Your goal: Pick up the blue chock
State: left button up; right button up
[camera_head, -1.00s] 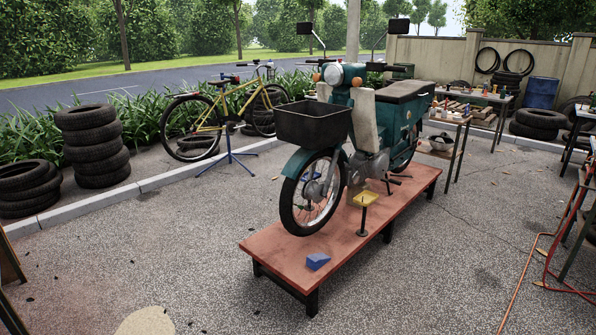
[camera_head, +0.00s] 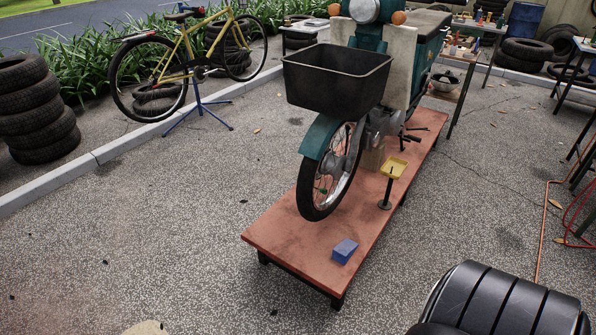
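The blue chock (camera_head: 344,251) is a small blue block. It lies near the front end of the low reddish-brown platform (camera_head: 285,235), in front of the moped's front wheel (camera_head: 329,172) and apart from it. The teal moped (camera_head: 320,138) with a black front basket (camera_head: 336,77) stands on the platform. A dark ribbed part of my own body shows at the bottom right. Neither of my grippers is in view.
A yellow-topped stand (camera_head: 393,168) is on the platform beside the moped. A yellow bicycle (camera_head: 190,60) on a blue stand and stacked tyres (camera_head: 36,108) are at the left. An orange hose (camera_head: 541,232) lies at the right. Gravel ground around the platform's front is clear.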

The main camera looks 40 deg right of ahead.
aim_at(343, 251)
jog(key=i+z, duration=0.35)
jog(key=i, duration=0.15)
jog(key=i+j+z, duration=0.3)
jog(key=i, duration=0.2)
jog(key=i+j+z, duration=0.35)
jog(key=i+l, duration=0.1)
